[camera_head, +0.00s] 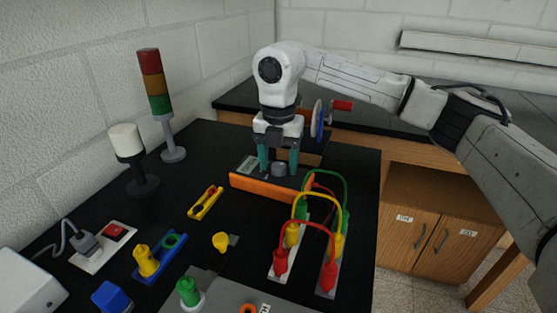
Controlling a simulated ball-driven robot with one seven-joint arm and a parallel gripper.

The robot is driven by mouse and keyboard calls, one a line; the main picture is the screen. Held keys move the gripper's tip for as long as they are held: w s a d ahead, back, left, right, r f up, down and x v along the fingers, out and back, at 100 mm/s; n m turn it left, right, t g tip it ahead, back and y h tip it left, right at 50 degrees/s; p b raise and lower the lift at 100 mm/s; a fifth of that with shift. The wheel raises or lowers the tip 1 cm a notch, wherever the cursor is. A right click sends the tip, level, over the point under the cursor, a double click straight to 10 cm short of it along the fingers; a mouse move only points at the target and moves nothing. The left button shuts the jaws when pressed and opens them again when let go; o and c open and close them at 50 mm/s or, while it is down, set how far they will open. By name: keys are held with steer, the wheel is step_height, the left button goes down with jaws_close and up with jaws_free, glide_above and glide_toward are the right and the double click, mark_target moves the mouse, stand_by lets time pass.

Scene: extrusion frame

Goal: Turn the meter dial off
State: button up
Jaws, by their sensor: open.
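The meter (247,182) is an orange-edged box with a dark top face and a small pale display, lying on the black bench top. Its grey round dial (279,169) stands up from the top face, right of the display. My gripper (279,167) points down over the meter. Its two teal fingers are open, one on each side of the dial, with gaps visible between them and it. Whether a finger touches the dial is too small to tell. The dial's pointer and the display reading cannot be made out.
Red, yellow and green cables (305,224) arch from plugs just in front and right of the meter. A wheel with a red handle (342,105) stands behind. A stack light (155,83) stands left. Yellow, blue and green parts fill the front left. Bare bench lies left of the meter.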

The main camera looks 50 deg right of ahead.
steer(key=shift+c, duration=0.3)
steer(key=c, duration=1)
